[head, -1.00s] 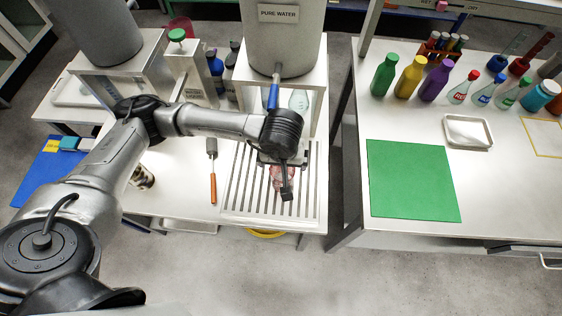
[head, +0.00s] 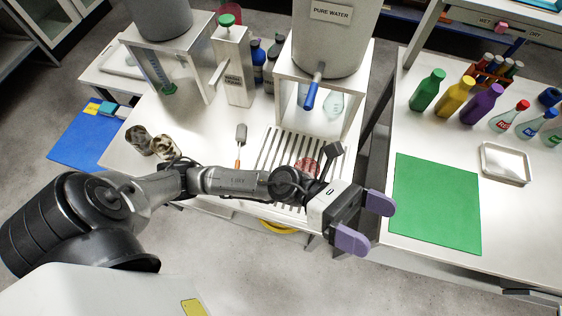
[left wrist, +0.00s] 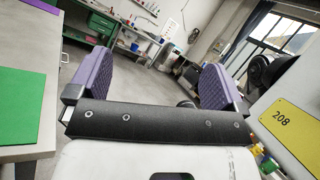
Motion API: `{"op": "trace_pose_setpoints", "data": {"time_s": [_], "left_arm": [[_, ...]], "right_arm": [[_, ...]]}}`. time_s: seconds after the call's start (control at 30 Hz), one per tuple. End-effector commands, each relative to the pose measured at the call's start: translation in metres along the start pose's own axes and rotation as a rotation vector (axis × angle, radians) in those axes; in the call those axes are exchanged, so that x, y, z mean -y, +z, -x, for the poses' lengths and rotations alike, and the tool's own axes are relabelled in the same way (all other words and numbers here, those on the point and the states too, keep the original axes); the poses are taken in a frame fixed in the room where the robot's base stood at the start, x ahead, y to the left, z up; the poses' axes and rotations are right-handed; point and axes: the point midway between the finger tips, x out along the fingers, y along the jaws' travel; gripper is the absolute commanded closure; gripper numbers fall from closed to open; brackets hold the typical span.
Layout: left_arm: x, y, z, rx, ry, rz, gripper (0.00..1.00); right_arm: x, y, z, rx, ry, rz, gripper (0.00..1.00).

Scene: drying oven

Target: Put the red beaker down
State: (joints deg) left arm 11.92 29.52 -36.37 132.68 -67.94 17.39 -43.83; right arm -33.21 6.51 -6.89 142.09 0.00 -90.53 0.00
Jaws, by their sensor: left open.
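The red beaker (head: 306,166) stands on the slatted drain rack (head: 262,165) in the head view. It looks like clear glass with red in it, and my left arm partly covers it. My left gripper (head: 366,222) is open and empty. It is to the right and in front of the beaker, apart from it, over the gap between the two tables. The left wrist view shows its purple finger pads (left wrist: 155,83) wide apart with nothing between them. My right gripper is not seen.
The pure water tank (head: 330,40) with a blue tap stands behind the rack. A green mat (head: 437,203) lies empty on the right table, near several bottles and a white tray (head: 505,162). Two patterned beakers (head: 140,138) stand at the left.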

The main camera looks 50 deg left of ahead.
Motion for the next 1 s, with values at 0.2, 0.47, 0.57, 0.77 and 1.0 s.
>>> {"op": "trace_pose_setpoints", "data": {"time_s": [0.2,0.47,0.57,0.77,1.0], "left_arm": [[-0.064,0.035,0.067,0.627,0.414,0.696,0.03],[-0.104,-0.047,0.207,1.326,0.962,1.432,0.03],[-0.089,-0.094,0.251,1.552,1.172,1.636,0.03],[-0.039,-0.162,0.3,1.871,1.519,1.873,0.03],[-0.004,-0.191,0.317,-1.832,-1.558,-1.776,0.0]], "right_arm": [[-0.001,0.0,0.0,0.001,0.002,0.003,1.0],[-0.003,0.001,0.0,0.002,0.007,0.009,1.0],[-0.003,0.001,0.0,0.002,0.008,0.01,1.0],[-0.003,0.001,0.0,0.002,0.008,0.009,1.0],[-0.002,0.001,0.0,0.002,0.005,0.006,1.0]]}}
